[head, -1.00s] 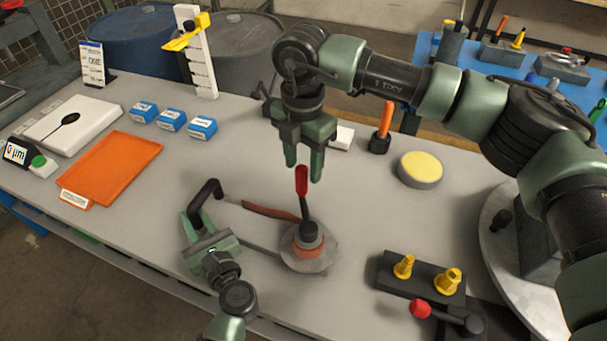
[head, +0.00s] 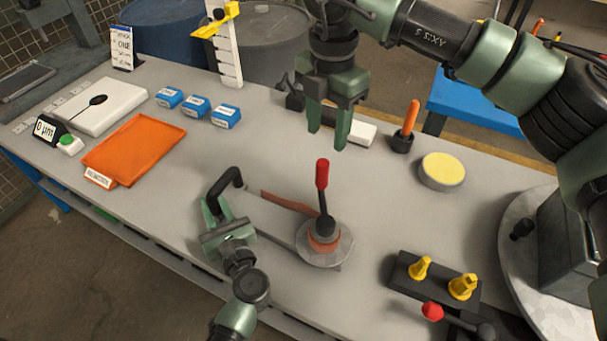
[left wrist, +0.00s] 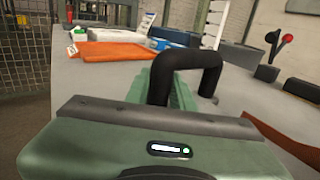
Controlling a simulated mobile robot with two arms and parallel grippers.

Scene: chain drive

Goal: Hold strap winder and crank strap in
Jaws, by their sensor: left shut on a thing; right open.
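The strap winder (head: 325,243) sits on the grey table, a round grey base with a reddish-brown strap wound around its hub. Its crank has a red handle (head: 322,174) standing up. The loose strap (head: 288,201) runs off to the left. My left gripper (head: 216,205) is shut on the black handle (head: 226,180), left of the winder; the handle also shows in the left wrist view (left wrist: 185,65). My right gripper (head: 328,130) is open and empty, above and behind the red handle, apart from it.
An orange tray (head: 135,148) and blue boxes (head: 195,106) lie at the back left. A yellow-topped round pad (head: 442,168) and an orange-handled tool (head: 410,120) stand right. A black block with yellow knobs (head: 435,280) lies front right, by a red-knobbed lever (head: 432,311).

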